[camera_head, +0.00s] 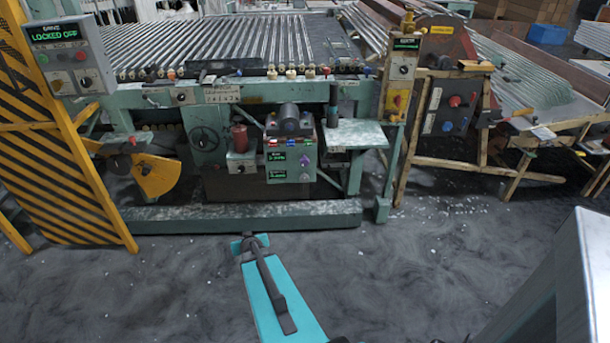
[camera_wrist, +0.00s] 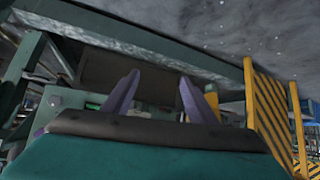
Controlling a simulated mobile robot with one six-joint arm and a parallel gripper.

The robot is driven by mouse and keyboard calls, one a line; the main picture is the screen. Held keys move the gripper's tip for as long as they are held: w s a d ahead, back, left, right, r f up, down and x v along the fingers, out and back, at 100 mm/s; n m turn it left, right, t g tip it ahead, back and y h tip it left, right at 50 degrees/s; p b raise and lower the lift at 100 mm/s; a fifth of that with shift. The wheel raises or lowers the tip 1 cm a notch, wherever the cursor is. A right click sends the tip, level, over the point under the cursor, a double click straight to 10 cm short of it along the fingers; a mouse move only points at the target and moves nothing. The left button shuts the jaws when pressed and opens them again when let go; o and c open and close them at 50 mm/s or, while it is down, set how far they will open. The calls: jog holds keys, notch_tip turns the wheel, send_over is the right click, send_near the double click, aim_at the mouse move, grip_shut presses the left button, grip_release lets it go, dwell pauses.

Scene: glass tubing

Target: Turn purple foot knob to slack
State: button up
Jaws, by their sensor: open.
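The purple knob (camera_head: 305,160) sits on the right of a pale green control box (camera_head: 278,167), beside a green-lit display. A second, paler knob (camera_head: 304,177) is below it, beside another display. My gripper (camera_wrist: 158,78) is open and empty, its two purplish fingers apart in the wrist view. In the head view my teal arm reaches up from the bottom, ending over the floor in front of the machine, apart from the box. The wrist view is upside down, and part of a green box (camera_wrist: 65,98) shows behind the fingers.
A green base beam (camera_head: 250,216) runs along the floor before the machine. A yellow-black striped barrier (camera_head: 60,150) stands at left. A yellow guard (camera_head: 155,175) and red canister (camera_head: 239,138) are left of the box. A wooden stand (camera_head: 450,165) is at right. The front floor is clear.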

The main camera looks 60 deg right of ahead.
jog(key=s+d+r+m+t+h+b, duration=0.1)
jog(key=d+r+h+b, duration=0.15)
jog(key=d, duration=0.55)
jog(key=s+d+r+m+t+h+b, duration=0.1)
jog(key=s+d+r+h+b, duration=0.15)
jog(key=d, duration=0.55)
jog(key=m+t+h+b, duration=0.1)
jog(key=h+b, duration=0.3)
send_near(305, 164)
jog(key=v, duration=0.5)
jog(key=shift+d+r, duration=0.1)
jog(key=shift+r, duration=0.15)
jog(key=shift+d, duration=0.1)
jog(key=shift+x, duration=6.8)
jog(key=shift+w+f, duration=0.15)
jog(key=shift+f, duration=0.05)
jog(key=c, duration=1.1)
